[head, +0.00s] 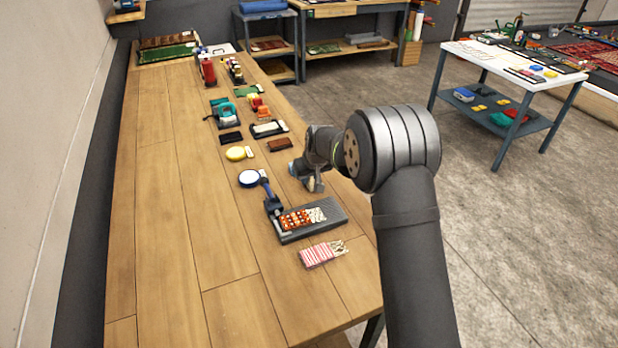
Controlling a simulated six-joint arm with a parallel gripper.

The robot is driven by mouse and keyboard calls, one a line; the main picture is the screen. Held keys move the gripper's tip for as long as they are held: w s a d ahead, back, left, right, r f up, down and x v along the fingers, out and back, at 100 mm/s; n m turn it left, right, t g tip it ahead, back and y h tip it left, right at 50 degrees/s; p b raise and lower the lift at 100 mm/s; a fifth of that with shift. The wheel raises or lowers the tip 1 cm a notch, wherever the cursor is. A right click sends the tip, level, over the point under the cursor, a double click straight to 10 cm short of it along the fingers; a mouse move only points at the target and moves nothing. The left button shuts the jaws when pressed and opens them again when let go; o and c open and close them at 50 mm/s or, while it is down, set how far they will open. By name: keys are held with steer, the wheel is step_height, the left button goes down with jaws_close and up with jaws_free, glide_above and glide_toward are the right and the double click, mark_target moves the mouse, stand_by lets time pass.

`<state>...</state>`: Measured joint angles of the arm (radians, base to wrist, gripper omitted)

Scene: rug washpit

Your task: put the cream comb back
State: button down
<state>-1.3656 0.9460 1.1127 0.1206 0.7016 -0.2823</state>
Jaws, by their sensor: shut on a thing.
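My gripper (310,180) is above the right edge of the wooden bench (220,240), past the dark grey tray and beside the magnifier. It is turned partly away from the view, and my own wrist covers part of it. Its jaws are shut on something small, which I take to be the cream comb. The comb's outline is too small and too covered to make out.
A red-striped fringed piece (322,254) lies in front. The bench's left side is clear.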

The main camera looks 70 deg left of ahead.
steer(key=c, duration=1.4)
jaws_free()
steer(key=shift+f, duration=0.1)
steer(key=shift+o, duration=0.2)
steer(key=v, duration=1.2)
